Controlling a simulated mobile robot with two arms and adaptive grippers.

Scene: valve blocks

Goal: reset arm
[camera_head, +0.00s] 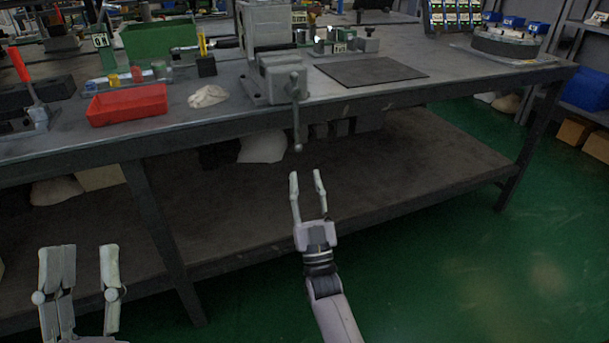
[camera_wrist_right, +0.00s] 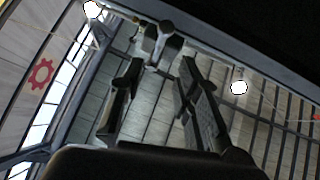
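My left gripper (camera_head: 82,270) is at the lower left of the head view, in front of the workbench, with its fingers apart and nothing between them. My right gripper (camera_head: 307,180) is near the middle of the head view, in front of the bench's lower shelf and below the bench top's front edge. Its fingers are apart and empty. The right wrist view also shows its two dark fingers (camera_wrist_right: 152,95) spread, with a vise handle end (camera_wrist_right: 166,28) beyond them.
The grey workbench (camera_head: 420,95) holds a vise (camera_head: 275,75), a red tray (camera_head: 127,104), a green bin (camera_head: 158,38), a white cloth (camera_head: 208,96) and a dark mat (camera_head: 372,71). The vise handle (camera_head: 297,120) hangs over the front edge. Green floor (camera_head: 480,250) is clear at right.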

